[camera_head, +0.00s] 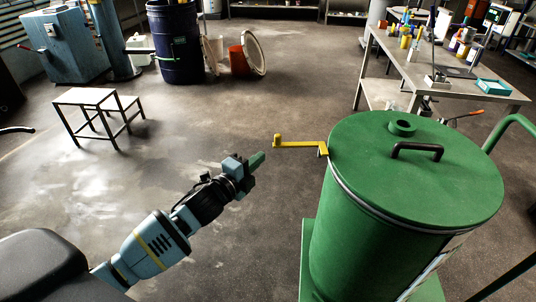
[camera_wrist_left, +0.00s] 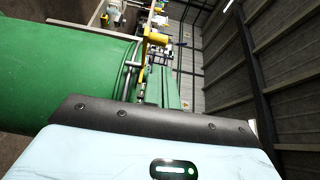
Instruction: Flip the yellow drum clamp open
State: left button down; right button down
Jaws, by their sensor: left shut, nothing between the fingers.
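The yellow drum clamp (camera_head: 302,144) sticks out to the left from the rim of the green drum (camera_head: 335,225), with a small raised knob at its free end. It also shows in the left wrist view (camera_wrist_left: 156,38), near the upper middle beside the drum wall (camera_wrist_left: 60,75). The green drum lid (camera_head: 440,185) has a black handle and a round cap. My left gripper (camera_head: 258,160) has green fingers, is shut and empty, and is a little left of and nearer than the clamp's knob, apart from it in the picture. My right gripper is not in view.
A metal workbench (camera_head: 430,75) with bottles and tools stands behind the drum. A small step stool (camera_head: 95,97) is at the left. A dark blue barrel (camera_head: 177,50) stands at the back.

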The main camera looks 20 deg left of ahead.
pick_arm(q)
jog(key=shift+s+a, duration=0.5)
jog(key=shift+s, duration=0.35)
jog(key=shift+s+a, duration=0.5)
jog(key=shift+s, duration=0.3)
jog(key=shift+s+a, duration=0.5)
jog(key=shift+s, duration=0.35)
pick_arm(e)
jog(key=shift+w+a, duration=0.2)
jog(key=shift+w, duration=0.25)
